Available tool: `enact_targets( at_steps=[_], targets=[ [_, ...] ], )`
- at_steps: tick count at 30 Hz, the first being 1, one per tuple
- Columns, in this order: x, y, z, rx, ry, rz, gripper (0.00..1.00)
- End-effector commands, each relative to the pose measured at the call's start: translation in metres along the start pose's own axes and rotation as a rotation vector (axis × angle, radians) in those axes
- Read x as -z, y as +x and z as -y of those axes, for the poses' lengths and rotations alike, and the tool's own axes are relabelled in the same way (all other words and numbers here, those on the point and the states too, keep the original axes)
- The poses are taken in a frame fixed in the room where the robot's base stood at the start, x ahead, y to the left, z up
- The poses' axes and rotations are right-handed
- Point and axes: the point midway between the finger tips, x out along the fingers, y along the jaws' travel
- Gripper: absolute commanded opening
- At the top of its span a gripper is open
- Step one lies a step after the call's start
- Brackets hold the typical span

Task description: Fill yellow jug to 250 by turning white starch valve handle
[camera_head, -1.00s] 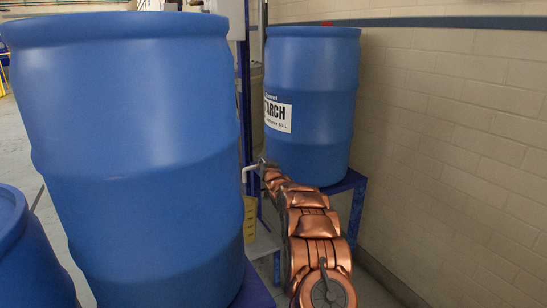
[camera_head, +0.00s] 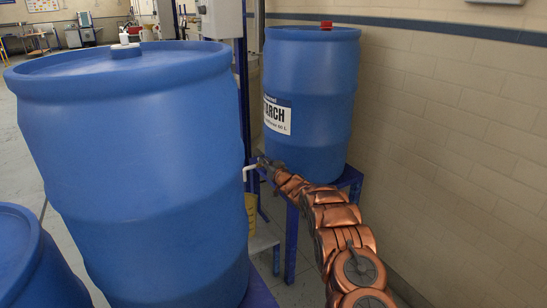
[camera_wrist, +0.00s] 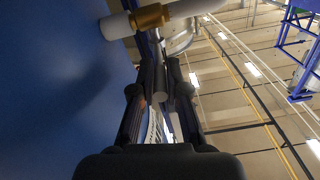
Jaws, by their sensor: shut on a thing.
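In the wrist view, the brass valve fitting (camera_wrist: 150,17) joins a white pipe (camera_wrist: 192,7). A pale handle (camera_wrist: 156,46) runs down from the fitting, and my gripper (camera_wrist: 160,88) is shut on its lower part. The yellow jug (camera_head: 251,207) stands below the pipe, mostly hidden by the near barrel. Its fill level cannot be seen.
A large blue barrel (camera_head: 135,160) fills the left foreground, with another barrel (camera_head: 30,265) at lower left. A brick wall (camera_head: 450,130) closes the right side. A blue post and grey box (camera_head: 222,18) stand behind. Open floor (camera_head: 20,130) shows at far left.

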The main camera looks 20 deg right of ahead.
Motion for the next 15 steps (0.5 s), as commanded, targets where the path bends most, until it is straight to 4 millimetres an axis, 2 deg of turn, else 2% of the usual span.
enact_targets(
  at_steps=[1, 11, 12, 15],
  targets=[
    [0.0049, 0.0001, 0.0006, 0.004, 0.0, -0.004, 0.0],
    [0.0005, 0.0004, 0.0021, 0.01, 0.001, 0.0, 0.0],
    [0.0002, 0.0003, 0.0019, 0.009, 0.001, 0.0, 0.15],
    [-0.0003, 0.0004, 0.002, 0.009, 0.001, 0.001, 0.25]
  ],
)
